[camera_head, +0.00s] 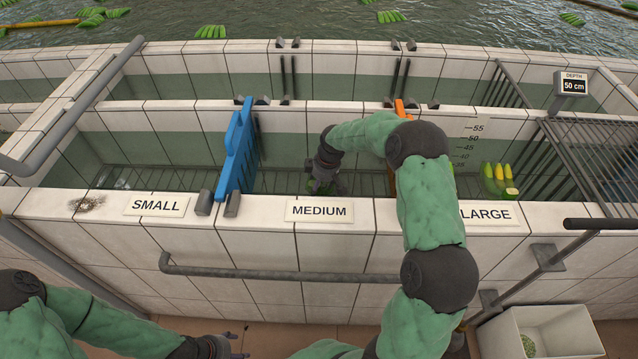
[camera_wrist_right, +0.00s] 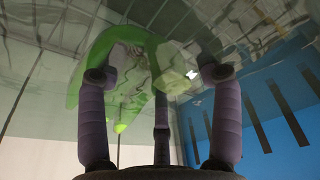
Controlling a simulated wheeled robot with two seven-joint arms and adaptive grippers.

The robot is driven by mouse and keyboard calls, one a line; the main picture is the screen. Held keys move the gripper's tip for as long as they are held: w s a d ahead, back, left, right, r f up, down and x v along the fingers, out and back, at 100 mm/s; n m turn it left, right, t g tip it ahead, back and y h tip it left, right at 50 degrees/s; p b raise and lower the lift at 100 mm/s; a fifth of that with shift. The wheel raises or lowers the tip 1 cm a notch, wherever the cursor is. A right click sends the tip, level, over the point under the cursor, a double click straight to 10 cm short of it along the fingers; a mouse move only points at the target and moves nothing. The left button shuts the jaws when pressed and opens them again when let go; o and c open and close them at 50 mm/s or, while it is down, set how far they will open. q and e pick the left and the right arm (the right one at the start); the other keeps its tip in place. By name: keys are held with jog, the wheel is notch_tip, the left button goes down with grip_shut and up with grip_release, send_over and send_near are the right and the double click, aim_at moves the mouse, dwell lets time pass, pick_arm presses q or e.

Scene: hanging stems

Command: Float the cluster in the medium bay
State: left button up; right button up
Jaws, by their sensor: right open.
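A green cluster (camera_wrist_right: 125,60) with a pale cut crown is beyond the fingers in the right wrist view, under rippling water. My right gripper (camera_head: 325,186) reaches down into the medium bay, behind the MEDIUM sign (camera_head: 319,211). In its wrist view the right gripper (camera_wrist_right: 158,75) is open, with the crown between and just past its fingertips. I cannot tell whether they touch it. In the head view the gripper hides most of the cluster. My left gripper (camera_head: 235,345) is low in front of the wall, empty, its fingers apart.
A blue divider (camera_head: 237,150) stands left of the medium bay and an orange one (camera_head: 399,107), mostly hidden by my arm, to its right. Yellow-green fruit (camera_head: 498,178) floats in the large bay. A depth display (camera_head: 573,84) reads 50 cm. A rail (camera_head: 280,274) runs along the front wall.

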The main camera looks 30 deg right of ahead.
jog(key=w+a+p+v, duration=0.1)
jog(key=p+v, duration=0.5)
jog(key=v, duration=0.8)
jog(key=w+r+p+v, duration=0.1)
jog(key=p+v, duration=0.6)
jog(key=v, duration=0.8)
jog(key=shift+w+a, duration=0.4)
jog(key=shift+w, duration=0.5)
jog(key=shift+f, duration=0.1)
